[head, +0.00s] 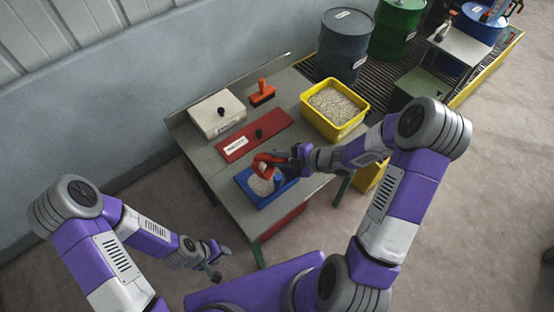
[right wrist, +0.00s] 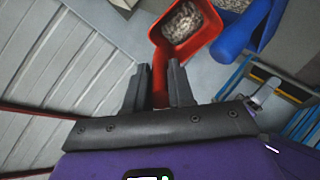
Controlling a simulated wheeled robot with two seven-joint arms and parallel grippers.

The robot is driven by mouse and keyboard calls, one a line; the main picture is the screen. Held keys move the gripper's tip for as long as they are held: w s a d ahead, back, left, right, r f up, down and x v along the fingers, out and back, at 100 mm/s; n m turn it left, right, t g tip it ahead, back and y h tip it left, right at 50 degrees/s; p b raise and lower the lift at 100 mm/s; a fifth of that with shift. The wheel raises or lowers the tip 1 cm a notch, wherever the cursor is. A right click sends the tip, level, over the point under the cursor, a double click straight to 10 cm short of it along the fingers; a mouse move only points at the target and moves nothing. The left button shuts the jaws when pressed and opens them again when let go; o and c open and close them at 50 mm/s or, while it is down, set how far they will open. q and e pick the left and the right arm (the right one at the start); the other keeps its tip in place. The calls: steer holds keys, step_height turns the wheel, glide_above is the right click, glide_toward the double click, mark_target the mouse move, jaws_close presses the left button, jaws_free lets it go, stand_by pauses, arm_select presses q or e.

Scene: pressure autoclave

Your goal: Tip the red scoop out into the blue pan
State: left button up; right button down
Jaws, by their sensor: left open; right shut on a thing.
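The blue pan (head: 247,195) sits on the grey table near its front edge, with pale granules in it. The red scoop (head: 262,163) is over the back part of the pan, and my right gripper (head: 297,157) is shut on its handle. In the right wrist view, the scoop (right wrist: 207,38) holds pale granules, and its handle runs between my fingers (right wrist: 159,88). The blue pan (right wrist: 238,38) shows beside it, partly out of frame. My left gripper (head: 220,263) is open and empty, low in front of the table's left side.
A yellow bin (head: 337,129) of granules stands at the table's right. Behind the pan lie a red plate with a black knob (head: 235,148), a whitish box (head: 214,121) and an orange-handled brush (head: 262,94). Drums (head: 345,42) stand behind the table.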

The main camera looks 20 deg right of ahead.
steer(key=s+d+t+y+b, duration=0.1)
steer(key=b, duration=0.2)
steer(key=s+d+f+t+y+b, duration=0.1)
steer(key=b, duration=0.2)
steer(key=shift+d+f+y+b, duration=0.2)
steer(key=shift+f+y+b, duration=0.1)
steer(key=shift+y, duration=0.1)
steer(key=shift+r, duration=0.15)
